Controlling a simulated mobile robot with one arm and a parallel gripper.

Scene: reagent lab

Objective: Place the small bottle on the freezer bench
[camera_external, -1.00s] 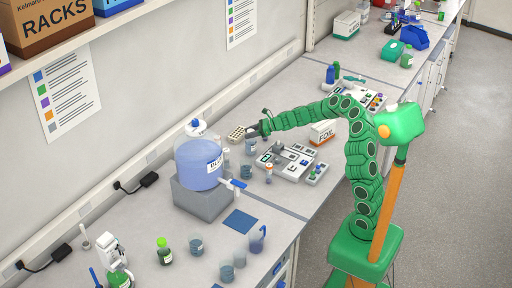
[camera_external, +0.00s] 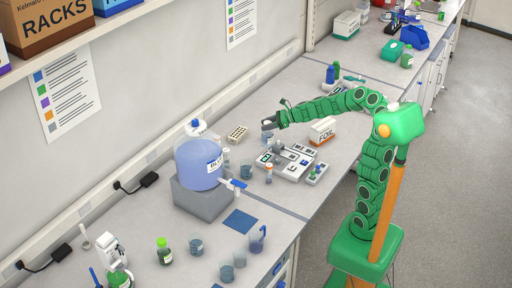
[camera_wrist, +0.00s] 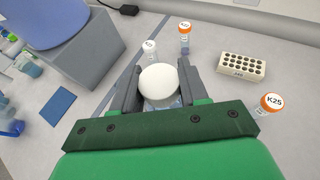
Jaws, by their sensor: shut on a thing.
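The small bottle shows in the wrist view as a round white cap (camera_wrist: 159,80) between my gripper's (camera_wrist: 160,95) two dark fingers. My gripper is shut on it, and the cap hides most of its body. In the external view my gripper (camera_external: 268,123) is over the bench, right of the tube rack, with a bluish body (camera_external: 267,138) below the fingers. Whether it touches the bench is unclear. A long grey bench (camera_external: 215,262) runs along the wall. No label marks any part of it as the freezer bench.
A tube rack (camera_wrist: 242,68), an orange-capped K25 vial (camera_wrist: 272,104), another orange-capped vial (camera_wrist: 185,40) and a white-capped one (camera_wrist: 150,48) stand close by. A large blue container (camera_external: 199,165) on a grey block, a grey tray (camera_external: 288,162) and a FOIL box (camera_external: 322,131) surround the spot.

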